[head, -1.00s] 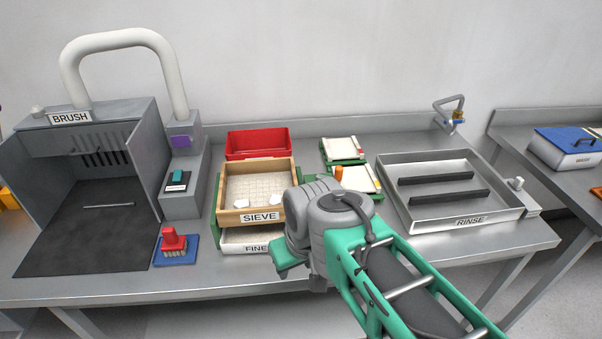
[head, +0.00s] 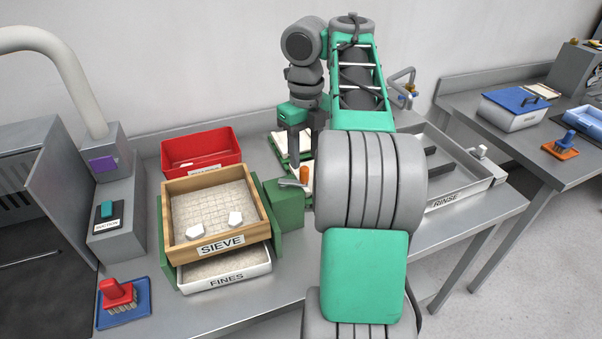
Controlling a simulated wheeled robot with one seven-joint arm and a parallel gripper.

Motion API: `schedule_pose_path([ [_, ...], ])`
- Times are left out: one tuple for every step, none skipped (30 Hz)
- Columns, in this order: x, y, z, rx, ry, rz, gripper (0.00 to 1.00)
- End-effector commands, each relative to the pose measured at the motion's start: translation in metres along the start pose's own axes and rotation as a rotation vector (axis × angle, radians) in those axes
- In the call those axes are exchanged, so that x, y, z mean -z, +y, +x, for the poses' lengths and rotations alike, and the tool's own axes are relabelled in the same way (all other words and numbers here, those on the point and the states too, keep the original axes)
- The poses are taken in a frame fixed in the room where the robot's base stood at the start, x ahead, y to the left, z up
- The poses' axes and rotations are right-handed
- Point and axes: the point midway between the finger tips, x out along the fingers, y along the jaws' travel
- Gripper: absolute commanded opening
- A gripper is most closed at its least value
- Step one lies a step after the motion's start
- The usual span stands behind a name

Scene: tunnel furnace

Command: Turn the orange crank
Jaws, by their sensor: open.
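The orange crank handle (head: 304,173) stands upright at the end of a grey crank arm (head: 291,183). The arm joins the green housing (head: 284,204) on the right side of the sieve (head: 215,205). Two white pieces lie on the sieve's mesh. The white fines tray (head: 226,282) is under the sieve. My arm hides part of the bench to the right of the crank.
A red bin (head: 201,150) stands behind the sieve. The rinse basin (head: 462,188) is to the right. A red brush (head: 118,295) sits on a blue mat at front left.

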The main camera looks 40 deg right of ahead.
Motion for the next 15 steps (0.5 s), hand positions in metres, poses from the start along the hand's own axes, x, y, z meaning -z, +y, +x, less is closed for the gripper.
schedule_pose_path([
  [0.000, 0.000, 0.020, 0.000, 0.000, 0.001, 0.43],
  [0.000, 0.001, 0.027, -0.001, 0.000, 0.001, 0.43],
  [0.000, 0.001, 0.035, -0.001, -0.001, 0.002, 0.43],
  [0.000, 0.001, 0.040, 0.000, -0.002, 0.002, 0.43],
  [-0.001, 0.001, 0.045, -0.001, -0.001, 0.002, 0.43],
  [-0.001, 0.001, 0.050, -0.001, -0.001, 0.003, 0.43],
  [-0.001, 0.001, 0.053, 0.000, -0.003, 0.003, 0.43],
  [-0.001, 0.001, 0.055, 0.000, -0.002, 0.003, 0.43],
  [-0.001, 0.001, 0.058, 0.000, -0.002, 0.004, 0.43],
  [-0.001, 0.001, 0.058, 0.000, -0.002, 0.004, 0.43],
  [-0.001, 0.001, 0.059, -0.001, -0.002, 0.004, 0.43],
  [-0.001, 0.001, 0.059, -0.001, -0.002, 0.004, 0.43],
  [-0.001, 0.001, 0.058, -0.001, -0.002, 0.004, 0.43],
  [-0.001, 0.001, 0.058, -0.001, -0.002, 0.004, 0.43],
  [-0.001, 0.001, 0.057, -0.001, -0.002, 0.004, 0.43],
])
